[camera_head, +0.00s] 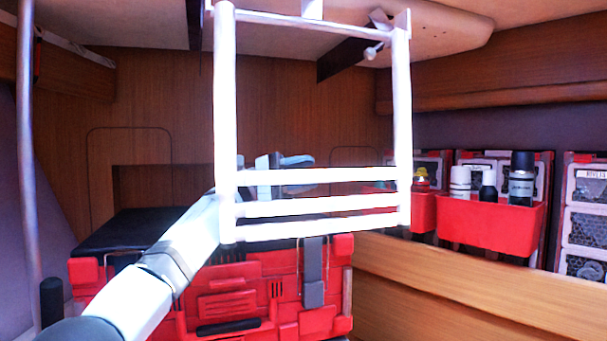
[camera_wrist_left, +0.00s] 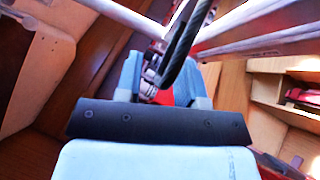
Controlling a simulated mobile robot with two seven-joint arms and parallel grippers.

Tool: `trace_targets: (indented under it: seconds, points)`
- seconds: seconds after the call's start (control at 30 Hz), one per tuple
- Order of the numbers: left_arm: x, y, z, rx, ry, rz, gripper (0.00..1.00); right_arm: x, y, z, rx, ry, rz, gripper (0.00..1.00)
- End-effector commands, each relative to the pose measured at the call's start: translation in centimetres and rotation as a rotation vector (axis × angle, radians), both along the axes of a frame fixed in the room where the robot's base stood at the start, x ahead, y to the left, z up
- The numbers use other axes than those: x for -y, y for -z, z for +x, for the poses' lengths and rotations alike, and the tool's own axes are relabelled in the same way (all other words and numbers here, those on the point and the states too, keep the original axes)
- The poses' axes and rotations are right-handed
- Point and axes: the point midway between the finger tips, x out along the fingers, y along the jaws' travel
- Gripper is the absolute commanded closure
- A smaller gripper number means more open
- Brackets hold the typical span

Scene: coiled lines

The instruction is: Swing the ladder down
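A white ladder (camera_head: 227,100) hangs upright from the ceiling in the head view. It has two side rails, a top crossbar, and a group of close rungs (camera_head: 320,175) near its lower end. My left arm comes in from the lower left and passes behind the ladder's left rail. My left gripper (camera_head: 290,161) shows just right of that rail, around the top rung of the lower group. In the left wrist view the left gripper (camera_wrist_left: 163,82) has its fingers apart, with white bars beyond them. I cannot tell whether it touches the ladder. My right gripper is not in view.
A red case (camera_head: 225,300) with a black top stands below the ladder. A red bin (camera_head: 490,222) with several bottles sits at the right, behind a wooden ledge (camera_head: 470,290). A metal pole (camera_head: 27,150) stands at the far left. A dark curved strip (camera_wrist_left: 185,45) crosses the wrist view.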

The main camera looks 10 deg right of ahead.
Motion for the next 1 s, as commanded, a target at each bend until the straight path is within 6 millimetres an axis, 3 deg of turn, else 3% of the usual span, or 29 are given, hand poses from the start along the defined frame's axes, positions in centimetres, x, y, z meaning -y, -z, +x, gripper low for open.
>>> trace_targets:
  seconds: [0.5, 1.0]
  points:
    - [-5.3, 1.5, 3.4, -0.001, -0.003, 0.002, 0.64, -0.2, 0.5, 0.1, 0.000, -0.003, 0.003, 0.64]
    - [-6.2, 1.7, 3.8, -0.001, -0.001, -0.002, 0.64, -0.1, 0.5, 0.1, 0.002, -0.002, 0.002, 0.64]
